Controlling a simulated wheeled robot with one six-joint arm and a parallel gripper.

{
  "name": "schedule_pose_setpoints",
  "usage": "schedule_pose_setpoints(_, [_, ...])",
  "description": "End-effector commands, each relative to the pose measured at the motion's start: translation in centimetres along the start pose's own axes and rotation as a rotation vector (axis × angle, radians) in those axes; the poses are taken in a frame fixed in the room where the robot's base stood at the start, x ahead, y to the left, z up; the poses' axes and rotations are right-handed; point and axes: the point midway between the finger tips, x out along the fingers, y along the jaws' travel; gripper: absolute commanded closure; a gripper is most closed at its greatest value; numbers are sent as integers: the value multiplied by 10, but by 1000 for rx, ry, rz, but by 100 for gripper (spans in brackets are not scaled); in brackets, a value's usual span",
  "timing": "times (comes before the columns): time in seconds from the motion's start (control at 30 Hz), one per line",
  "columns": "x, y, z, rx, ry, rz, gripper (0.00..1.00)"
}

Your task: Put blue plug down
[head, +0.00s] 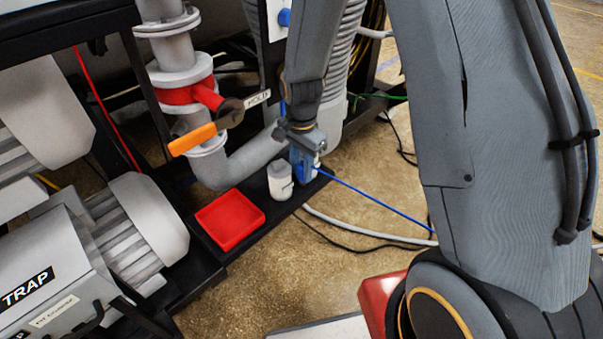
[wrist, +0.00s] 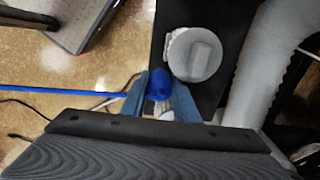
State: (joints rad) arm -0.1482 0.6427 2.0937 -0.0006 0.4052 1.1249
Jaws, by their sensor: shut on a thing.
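The blue plug (wrist: 159,84) is between the fingers of my gripper (wrist: 160,95) in the wrist view, with a blue cable (wrist: 65,93) running off to the left. In the head view my gripper (head: 304,160) points down over the dark shelf beside a white bottle, and the cable (head: 375,196) stretches from it to the lower right. The plug is mostly hidden by the fingers there. I cannot tell whether the plug touches the shelf.
The white lidded bottle (head: 280,181) stands close beside my gripper; its grey lid (wrist: 194,55) shows in the wrist view. A red tray (head: 230,220) lies on the shelf further left. A pipe with an orange-handled valve (head: 193,139) rises behind. Open floor lies to the right.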

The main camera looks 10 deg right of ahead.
Motion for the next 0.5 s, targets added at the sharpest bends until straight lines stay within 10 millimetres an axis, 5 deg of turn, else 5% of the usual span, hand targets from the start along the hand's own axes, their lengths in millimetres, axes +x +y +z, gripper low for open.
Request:
schedule_pose_setpoints(0.13, [18,0,0,0,0,1,94])
schedule_pose_setpoints(0.5, [22,0,0,0,0,0,94])
